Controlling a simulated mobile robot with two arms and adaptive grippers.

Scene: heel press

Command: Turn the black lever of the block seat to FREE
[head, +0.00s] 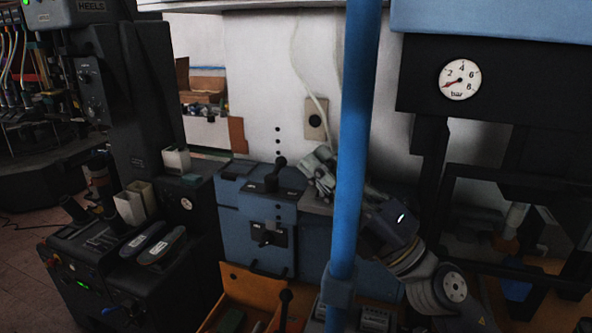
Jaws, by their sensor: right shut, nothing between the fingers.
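A blue cabinet (238,222) stands in the middle of the head view. I take it for the block seat, but I cannot read its name. A black lever with a round knob (274,176) stands up on its top. A black plate (267,235) with small pale lettering and a dark handle is on its front; the lettering is too small to read. My right gripper (316,165) is shut and empty, to the right of the upper lever and apart from it. Part of my right arm is hidden behind the blue post. My left gripper is not in view.
A blue post (354,150) stands upright in front of my right arm. An orange tray (243,285) lies below the cabinet, with another black knobbed lever (285,297) near it. A dark console (120,285) with shoe soles is at left. A pressure gauge (459,80) hangs at upper right.

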